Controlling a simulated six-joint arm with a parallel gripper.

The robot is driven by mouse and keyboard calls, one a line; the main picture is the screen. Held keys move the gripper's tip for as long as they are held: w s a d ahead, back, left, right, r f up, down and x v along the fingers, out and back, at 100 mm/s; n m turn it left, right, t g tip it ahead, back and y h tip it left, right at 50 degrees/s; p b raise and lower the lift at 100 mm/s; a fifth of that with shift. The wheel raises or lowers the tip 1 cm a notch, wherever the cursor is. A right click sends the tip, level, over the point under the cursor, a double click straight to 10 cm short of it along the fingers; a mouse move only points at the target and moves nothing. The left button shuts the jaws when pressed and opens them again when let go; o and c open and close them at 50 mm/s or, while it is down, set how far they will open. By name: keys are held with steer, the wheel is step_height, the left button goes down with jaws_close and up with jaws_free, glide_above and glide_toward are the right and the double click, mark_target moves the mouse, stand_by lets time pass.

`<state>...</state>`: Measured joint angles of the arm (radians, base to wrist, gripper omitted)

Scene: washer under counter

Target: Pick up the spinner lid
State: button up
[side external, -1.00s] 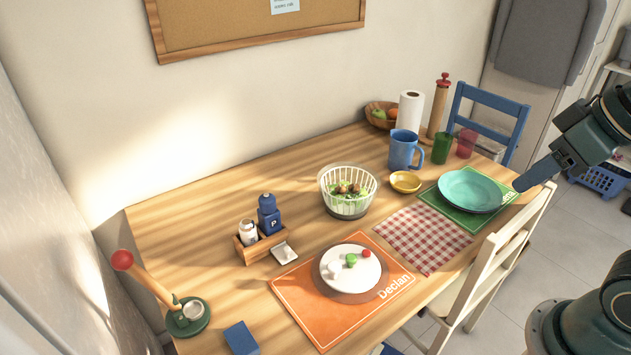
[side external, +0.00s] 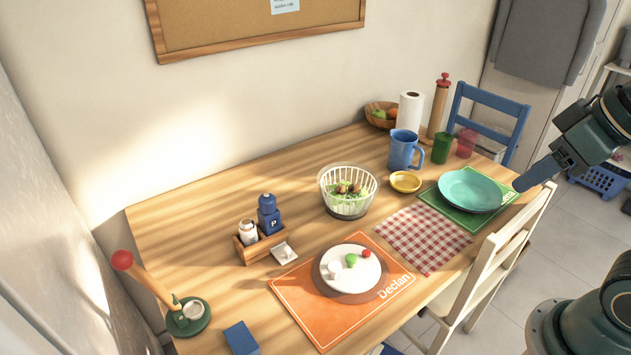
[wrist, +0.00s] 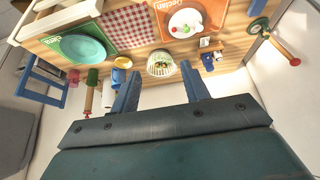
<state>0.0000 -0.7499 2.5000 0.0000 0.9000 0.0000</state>
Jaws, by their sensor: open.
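The spinner basket (side external: 347,207), white and slatted with salad inside, stands uncovered near the middle of the table; it also shows in the wrist view (wrist: 160,70). A dark green disc (side external: 188,318) with a metal hub and a slanted wooden lever ending in a red ball lies at the table's left end. It also shows at right in the wrist view (wrist: 257,30). I cannot tell for sure whether it is the spinner lid. My gripper (wrist: 162,88) is open and empty, its blue fingers apart. In the side view it hangs at the right, by the teal plate, far from the disc.
A teal plate (side external: 470,190), blue mug (side external: 404,150), yellow bowl (side external: 405,181), green cup (side external: 441,148) and paper roll (side external: 410,112) stand on the right. A shaker caddy (side external: 260,246), white plate (side external: 338,278) and blue block (side external: 241,338) are nearer the disc. A cream chair (side external: 495,265) stands in front.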

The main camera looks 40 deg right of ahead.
steer(key=shift+o, duration=0.2)
steer(key=shift+w, duration=0.1)
stand_by(0.4)
steer(key=n+g+y, duration=0.2)
steer(key=n+y, duration=0.1)
steer(key=n, duration=0.6)
glide_above(352, 257)
steer(key=s+d, duration=0.4)
step_height(352, 257, down, 21)
steer(key=shift+w+a+f, duration=0.15)
steer(key=shift+a+f, duration=0.05)
steer(key=shift+f, duration=0.1)
steer(key=shift+x, duration=4.2)
steer(key=shift+a, duration=0.1)
